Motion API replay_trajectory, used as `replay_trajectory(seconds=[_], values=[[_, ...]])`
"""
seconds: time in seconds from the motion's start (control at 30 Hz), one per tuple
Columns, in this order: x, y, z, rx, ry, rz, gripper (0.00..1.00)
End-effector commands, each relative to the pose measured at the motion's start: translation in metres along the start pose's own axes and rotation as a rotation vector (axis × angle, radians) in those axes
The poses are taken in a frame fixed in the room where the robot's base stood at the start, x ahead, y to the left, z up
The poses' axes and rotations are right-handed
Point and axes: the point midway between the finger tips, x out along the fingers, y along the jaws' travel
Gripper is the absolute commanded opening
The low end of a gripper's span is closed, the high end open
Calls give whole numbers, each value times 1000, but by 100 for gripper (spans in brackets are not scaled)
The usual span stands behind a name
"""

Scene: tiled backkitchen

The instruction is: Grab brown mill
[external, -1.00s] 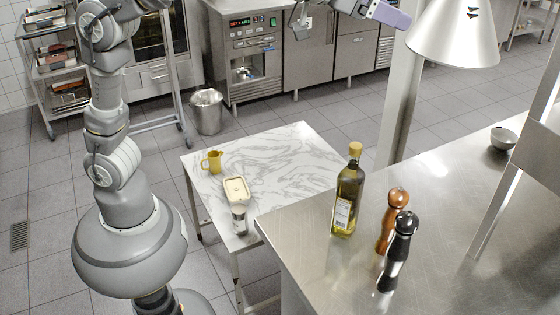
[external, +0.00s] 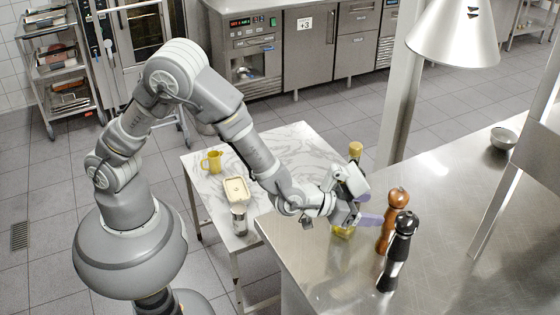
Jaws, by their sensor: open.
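The brown mill (external: 396,204) stands upright on the steel counter, with its lower right side partly hidden by the black mill (external: 398,256) in front of it. My gripper (external: 372,207) is open just left of the brown mill, its purple finger reaching close to the mill's side. I cannot tell whether that finger touches the mill. Nothing shows between the fingers, and the far finger is not clearly seen.
An oil bottle (external: 355,149) stands on the counter, mostly hidden behind my gripper. A low marble-topped table (external: 285,146) holds a yellow jug (external: 212,161), a tub (external: 237,189) and a shaker (external: 239,221). A lamp (external: 453,42) hangs above. The counter right of the mills is clear.

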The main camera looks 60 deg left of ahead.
Motion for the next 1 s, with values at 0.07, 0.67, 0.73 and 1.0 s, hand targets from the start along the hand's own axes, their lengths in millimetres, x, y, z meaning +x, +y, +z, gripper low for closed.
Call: replay_trajectory(seconds=[0.07,0.67,0.73,1.0], values=[[16,0,3,0,0,-1,74],[86,2,7,0,0,-1,74],[86,2,7,1,-1,0,74],[85,2,9,1,-6,0,40]])
